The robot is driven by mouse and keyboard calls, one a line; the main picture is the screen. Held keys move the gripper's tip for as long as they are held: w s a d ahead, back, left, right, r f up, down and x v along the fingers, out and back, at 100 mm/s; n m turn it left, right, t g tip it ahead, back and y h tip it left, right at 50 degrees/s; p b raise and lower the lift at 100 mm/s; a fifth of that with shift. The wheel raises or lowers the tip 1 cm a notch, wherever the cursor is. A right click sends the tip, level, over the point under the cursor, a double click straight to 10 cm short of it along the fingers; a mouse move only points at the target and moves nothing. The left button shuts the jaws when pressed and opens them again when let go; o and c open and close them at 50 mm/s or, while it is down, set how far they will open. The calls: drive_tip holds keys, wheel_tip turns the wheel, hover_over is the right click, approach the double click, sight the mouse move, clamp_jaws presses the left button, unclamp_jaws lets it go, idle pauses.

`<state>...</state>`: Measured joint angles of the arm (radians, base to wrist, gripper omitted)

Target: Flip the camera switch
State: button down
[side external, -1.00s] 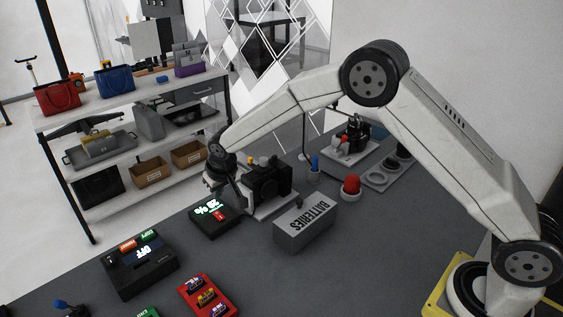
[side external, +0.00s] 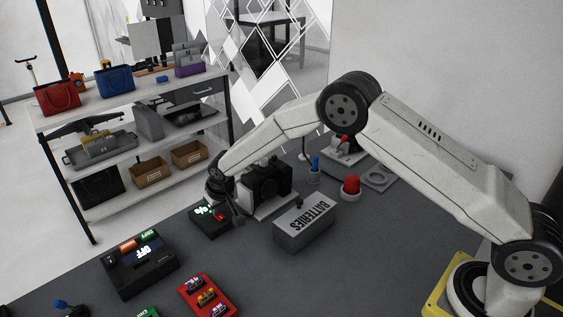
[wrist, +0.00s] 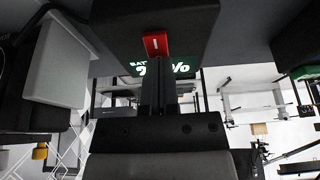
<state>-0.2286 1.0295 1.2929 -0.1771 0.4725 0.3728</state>
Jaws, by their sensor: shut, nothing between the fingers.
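A small black box with a lit display stands in front of the camera; its dark casing (side external: 208,231) shows in the side view, partly covered by my gripper. It carries a red switch (side external: 219,217), which shows in the wrist view as a red rocker (wrist: 156,44) with a white bar. Beside it is a green and white battery readout (wrist: 181,68), partly hidden by my fingers. The black camera (side external: 270,182) sits on a grey base right of my gripper. My gripper (side external: 238,219) is shut and empty, fingertips (wrist: 156,68) close to the switch; contact cannot be told.
A grey BATTERIES box (side external: 305,222) stands right of the display box. A black control box (side external: 138,270) and a red box (side external: 208,296) lie toward the front left. A red dome button (side external: 350,186) is farther right. Bare table lies at the front right.

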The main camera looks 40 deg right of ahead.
drive_tip(key=shift+f, duration=0.1)
drive_tip(key=shift+w+f, duration=0.1)
drive_tip(key=shift+f, duration=0.05)
drive_tip(key=shift+s, duration=0.2)
drive_tip(key=shift+s+f, duration=0.1)
drive_tip(key=shift+s, duration=0.6)
drive_tip(key=shift+r, duration=0.2)
drive_tip(key=shift+s+r, duration=0.1)
drive_tip(key=shift+r, duration=0.75)
drive_tip(key=v, duration=1.2)
drive_tip(key=shift+r, duration=0.1)
